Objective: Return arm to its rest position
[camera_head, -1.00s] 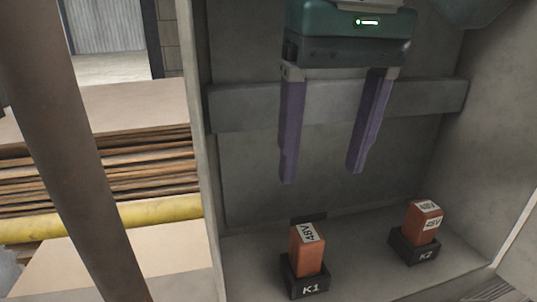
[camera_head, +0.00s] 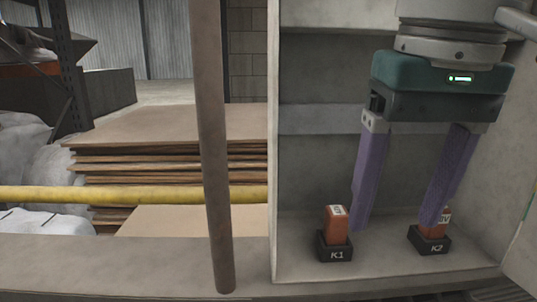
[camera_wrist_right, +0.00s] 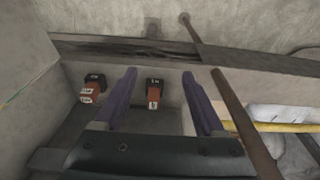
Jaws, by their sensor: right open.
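My right gripper (camera_head: 402,200) is open and empty, with two purple fingers pointing down inside an open grey cabinet. In the head view its left finger is beside the orange relay in the K1 socket (camera_head: 336,252), and its right finger partly hides the orange relay in the K2 socket (camera_head: 430,243). In the right wrist view the open fingers (camera_wrist_right: 158,75) show with the K1 relay (camera_wrist_right: 153,98) between them in the picture, apart from both. The K2 relay (camera_wrist_right: 92,95) lies to the left of the fingers there. My left gripper is not in view.
The cabinet's left wall edge (camera_head: 273,150) and its floor border the gripper. A brown vertical pole (camera_head: 212,150) stands left of the cabinet. A yellow pipe (camera_head: 130,194) runs in front of stacked boards (camera_head: 165,135). A rail (camera_head: 320,119) crosses the cabinet's back wall.

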